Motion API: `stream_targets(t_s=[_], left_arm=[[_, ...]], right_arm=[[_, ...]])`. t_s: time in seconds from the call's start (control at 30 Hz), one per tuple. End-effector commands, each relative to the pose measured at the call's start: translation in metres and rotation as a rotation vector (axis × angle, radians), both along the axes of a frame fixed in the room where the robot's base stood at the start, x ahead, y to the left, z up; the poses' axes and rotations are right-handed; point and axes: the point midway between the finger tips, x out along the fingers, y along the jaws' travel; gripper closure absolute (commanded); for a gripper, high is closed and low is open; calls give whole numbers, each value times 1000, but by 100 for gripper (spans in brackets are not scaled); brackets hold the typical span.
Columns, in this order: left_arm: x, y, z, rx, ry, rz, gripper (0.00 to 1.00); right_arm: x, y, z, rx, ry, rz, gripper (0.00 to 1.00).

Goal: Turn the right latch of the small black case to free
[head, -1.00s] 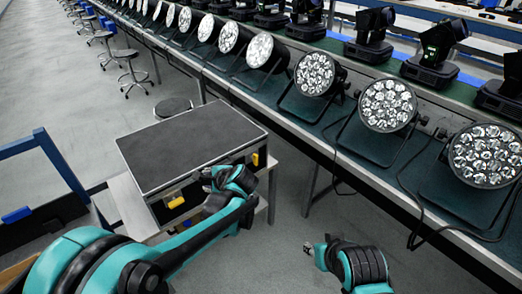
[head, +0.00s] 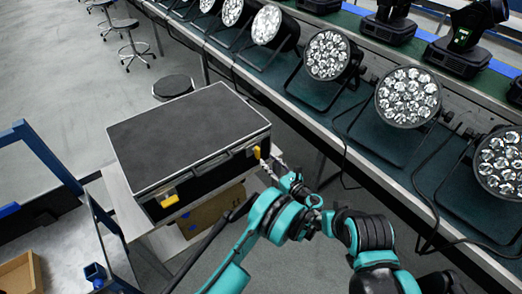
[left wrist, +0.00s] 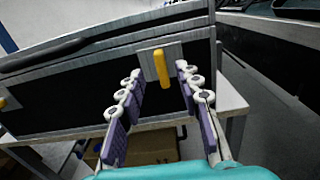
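The black case (head: 185,135) with metal edges lies shut on a light stand. Its right latch (head: 257,152) is yellow and shows upright in the left wrist view (left wrist: 161,67). The yellow left latch (head: 169,201) sits nearer the front corner. My left gripper (head: 277,160) is in front of the right latch. In the left wrist view it (left wrist: 158,74) is open, with its fingertips on either side of the latch and no clear contact. My right arm (head: 365,235) is at the lower right; its fingers overlap my left arm and are hard to make out.
A long bench (head: 345,150) with several par cans and moving heads runs along the right. A round stool (head: 173,86) stands behind the case. A cardboard box (head: 212,210) is under it. A blue-framed cart (head: 45,150) is at the left.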

Motion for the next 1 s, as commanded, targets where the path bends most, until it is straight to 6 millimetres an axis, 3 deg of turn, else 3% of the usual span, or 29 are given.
stream_targets(t_s=[0.33, 0.73, 0.77, 0.9, 1.0], left_arm=[[45, 33, -2, -4, 0, 2, 66], [54, 40, 0, -5, 0, 0, 66], [54, 40, 0, -5, 0, 0, 68], [54, 40, 0, -5, 0, 0, 100], [54, 40, 0, -5, 0, 0, 100]], right_arm=[[0, 0, -19, 0, 0, 0, 60], [0, 0, -21, 0, 0, 0, 60], [0, 0, -21, 0, 0, 0, 60], [0, 0, -21, 0, 0, 0, 60], [0, 0, -21, 0, 0, 0, 60]])
